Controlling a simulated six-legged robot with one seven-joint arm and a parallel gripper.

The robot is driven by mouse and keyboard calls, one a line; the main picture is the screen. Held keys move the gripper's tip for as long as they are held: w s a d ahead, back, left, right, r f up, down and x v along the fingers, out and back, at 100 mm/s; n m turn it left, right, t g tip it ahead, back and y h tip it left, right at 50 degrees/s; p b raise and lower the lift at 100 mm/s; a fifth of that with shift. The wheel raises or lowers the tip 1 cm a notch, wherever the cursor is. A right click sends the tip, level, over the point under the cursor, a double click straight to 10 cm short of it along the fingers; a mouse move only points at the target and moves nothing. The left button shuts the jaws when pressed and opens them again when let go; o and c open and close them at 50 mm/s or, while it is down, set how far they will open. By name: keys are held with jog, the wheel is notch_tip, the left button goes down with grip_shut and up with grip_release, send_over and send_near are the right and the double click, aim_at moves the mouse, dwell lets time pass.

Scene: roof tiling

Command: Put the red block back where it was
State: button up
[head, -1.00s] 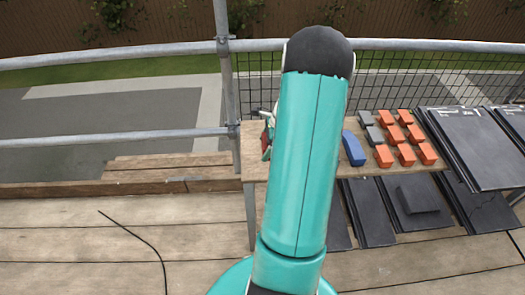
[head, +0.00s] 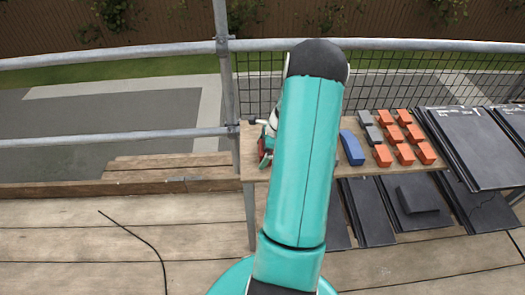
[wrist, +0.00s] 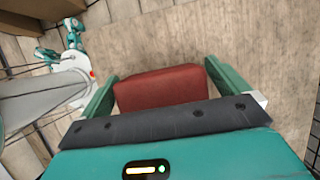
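The red block (wrist: 160,90) lies between the two teal fingers of my gripper (wrist: 162,72) in the wrist view. Both fingers meet the block's ends, with no clear gap. In the head view, a small part of the red block (head: 262,147) shows beside my gripper (head: 267,140), over the left end of the wooden table (head: 252,172). My arm hides most of the gripper and the table there. I cannot tell whether the block touches the table top.
A blue block (head: 352,148) lies just right of my arm. Several orange blocks (head: 405,154) and small grey blocks (head: 374,135) sit further right. Dark tiles (head: 475,145) lie beyond them. A metal railing post (head: 229,90) stands close to the table's left end.

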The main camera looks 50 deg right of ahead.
jog(key=v, duration=1.2)
jog(key=w+a+r+n+h, duration=0.1)
jog(key=w+a+r+n, duration=0.2)
jog(key=a+r+n, duration=0.6)
jog(key=w+a+r+n+h, duration=0.1)
jog(key=w+a+r+n, duration=0.35)
jog(key=a, duration=0.85)
jog(key=s+a+r+n, duration=0.2)
jog(key=s+a+n, duration=0.2)
jog(key=a, duration=0.3)
jog(key=s+a+r+n+t, duration=0.1)
jog(key=s+a+r+n, duration=0.2)
jog(key=a, duration=0.4)
jog(key=s+a+r+n+t, duration=0.1)
jog(key=s+a+r+n, duration=0.2)
jog(key=s+a+n, duration=0.2)
jog(key=a+n, duration=0.2)
jog(key=shift+s+a+r+h, duration=0.2)
jog(key=shift+s+a+h, duration=0.1)
jog(key=shift+h, duration=0.1)
jog(key=shift+w, duration=0.1)
jog(key=shift+c, duration=0.2)
